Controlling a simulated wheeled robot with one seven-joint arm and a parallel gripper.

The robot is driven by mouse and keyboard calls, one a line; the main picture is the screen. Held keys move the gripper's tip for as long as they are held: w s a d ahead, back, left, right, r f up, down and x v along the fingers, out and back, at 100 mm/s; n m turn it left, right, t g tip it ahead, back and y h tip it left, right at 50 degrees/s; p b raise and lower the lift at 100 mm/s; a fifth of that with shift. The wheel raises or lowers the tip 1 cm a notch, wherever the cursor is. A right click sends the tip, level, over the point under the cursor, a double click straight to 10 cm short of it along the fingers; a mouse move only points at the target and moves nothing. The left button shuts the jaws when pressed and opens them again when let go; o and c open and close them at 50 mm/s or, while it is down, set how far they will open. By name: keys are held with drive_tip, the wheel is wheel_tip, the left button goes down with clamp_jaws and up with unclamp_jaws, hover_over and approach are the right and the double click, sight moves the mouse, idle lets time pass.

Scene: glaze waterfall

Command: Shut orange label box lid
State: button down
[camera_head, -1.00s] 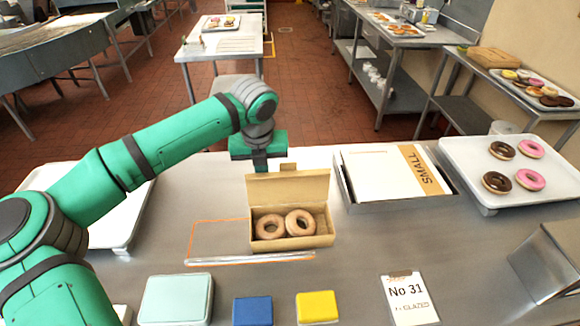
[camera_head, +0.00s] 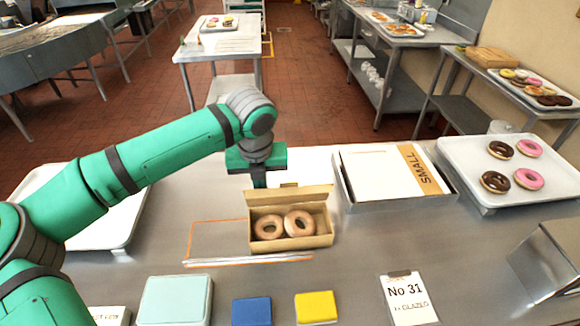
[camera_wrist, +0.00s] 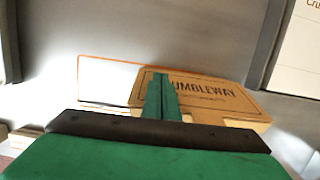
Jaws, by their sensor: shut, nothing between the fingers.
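A small cardboard box (camera_head: 291,243) stands open on the steel counter with two glazed donuts (camera_head: 284,225) in it. Its lid (camera_head: 288,195) is raised at the back and leans backward. In the wrist view the printed outer face of the lid (camera_wrist: 215,92) shows the letters "UMBLEWAY". My gripper (camera_head: 259,184) is shut and empty, behind the box at the lid's left part. In the wrist view its closed fingers (camera_wrist: 161,95) overlap the lid's left side; I cannot tell whether they touch it.
An orange outline (camera_head: 215,221) marks the counter left of and under the box. Blue (camera_head: 252,311) and yellow (camera_head: 316,307) blocks and a "No 31" card (camera_head: 407,297) lie in front.

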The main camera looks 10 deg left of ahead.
sight(260, 192)
drive_tip(key=shift+s+d, duration=0.25)
drive_tip(key=shift+s, duration=0.6)
drive_tip(key=shift+s+d, duration=0.2)
drive_tip(key=shift+s, duration=0.6)
drive_tip(key=shift+w, duration=0.15)
drive_tip(key=shift+d, duration=0.1)
drive_tip(key=shift+a+r, duration=0.25)
drive_tip(key=shift+r, duration=0.15)
drive_tip(key=shift+d+r, duration=0.1)
drive_tip(key=shift+r, duration=2.5)
